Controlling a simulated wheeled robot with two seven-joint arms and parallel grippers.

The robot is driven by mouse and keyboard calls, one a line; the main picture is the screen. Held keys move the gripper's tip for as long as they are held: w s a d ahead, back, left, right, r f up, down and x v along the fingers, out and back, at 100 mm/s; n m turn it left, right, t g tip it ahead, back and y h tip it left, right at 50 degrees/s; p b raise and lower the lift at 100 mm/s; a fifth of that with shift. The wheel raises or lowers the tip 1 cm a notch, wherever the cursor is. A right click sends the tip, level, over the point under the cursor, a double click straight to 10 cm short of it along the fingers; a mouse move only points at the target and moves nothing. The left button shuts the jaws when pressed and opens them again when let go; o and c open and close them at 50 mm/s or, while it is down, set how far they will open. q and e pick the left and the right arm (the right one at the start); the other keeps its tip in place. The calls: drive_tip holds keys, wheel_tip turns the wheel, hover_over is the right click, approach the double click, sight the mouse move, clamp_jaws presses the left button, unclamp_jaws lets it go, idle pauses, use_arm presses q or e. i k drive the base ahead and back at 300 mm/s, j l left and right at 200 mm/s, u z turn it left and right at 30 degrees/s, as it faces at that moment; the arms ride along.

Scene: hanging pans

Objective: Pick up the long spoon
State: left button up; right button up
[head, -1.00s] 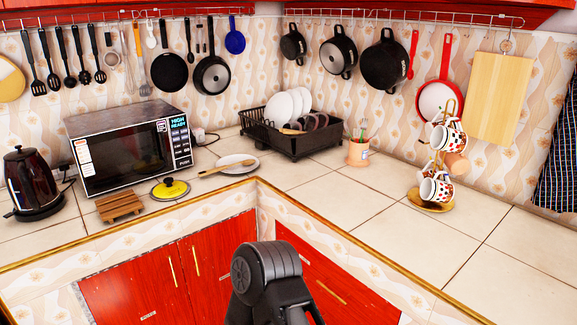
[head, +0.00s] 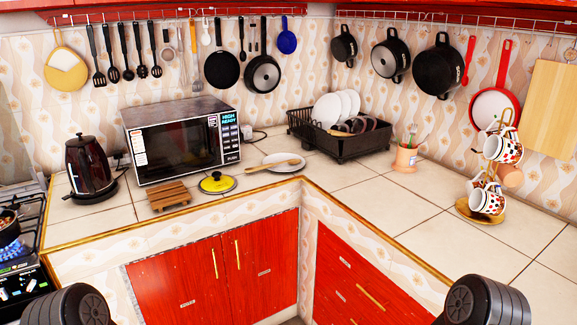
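Several long utensils could be the long spoon; I cannot tell which one is meant. A wooden spoon-like utensil (head: 274,166) lies across a white plate (head: 298,161) on the counter, right of the microwave. Black-handled utensils hang from the left wall rail, among them a slotted turner (head: 97,60) and a ladle-like one (head: 127,55). A red long-handled utensil (head: 470,55) hangs on the right wall beside a black pan. Dark rounded parts of my arms show at the bottom left and bottom right. Neither gripper's fingers are in view.
The counter (head: 345,185) is clear in front of the dish rack (head: 350,143). A microwave (head: 182,140), kettle (head: 88,165), wooden trivet (head: 168,196) and yellow lid (head: 217,182) stand left. A lit stove (head: 20,262) is at far left. A mug stand (head: 480,209) is right.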

sight(294, 161)
drive_tip(key=i+z, duration=0.1)
drive_tip(key=z, duration=0.65)
drive_tip(key=i+j+z, duration=0.15)
drive_tip(key=j+z, duration=0.2)
drive_tip(key=i+j+z, duration=0.15)
drive_tip(key=j+z, duration=0.15)
drive_tip(key=j, duration=0.15)
drive_tip(key=j+z, duration=0.35)
drive_tip(key=i+j, duration=0.1)
drive_tip(key=j, duration=0.95)
drive_tip(key=i+j+z, duration=0.1)
drive_tip(key=j, duration=0.4)
